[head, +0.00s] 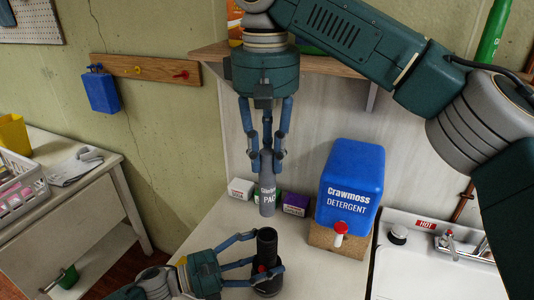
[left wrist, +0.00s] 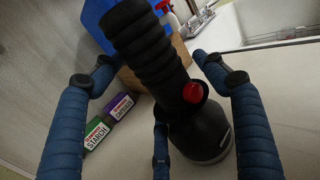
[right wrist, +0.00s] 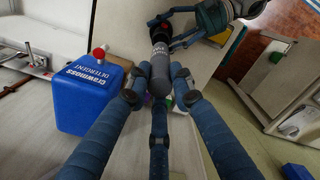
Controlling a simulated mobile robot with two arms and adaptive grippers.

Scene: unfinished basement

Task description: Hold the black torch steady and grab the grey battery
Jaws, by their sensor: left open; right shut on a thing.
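The black torch (head: 267,246) stands upright on the pale counter, wide end down. Its ribbed body and red button show in the left wrist view (left wrist: 150,52). My left gripper (head: 264,264) is open, its fingers spread around the torch low down; the left wrist view shows gaps beside it. The grey battery (head: 267,196) hangs upright in my right gripper (head: 266,160), which is shut on its upper part. The battery is above the torch, and a small gap shows between them in the head view. The right wrist view also shows the battery (right wrist: 161,68) and torch (right wrist: 159,33).
A blue detergent container (head: 350,180) on a cork-coloured block stands right of the torch. Small boxes, including a purple one (head: 295,203), sit behind at the wall. A sink (head: 412,270) is at the right. A wooden shelf (head: 330,64) is above.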

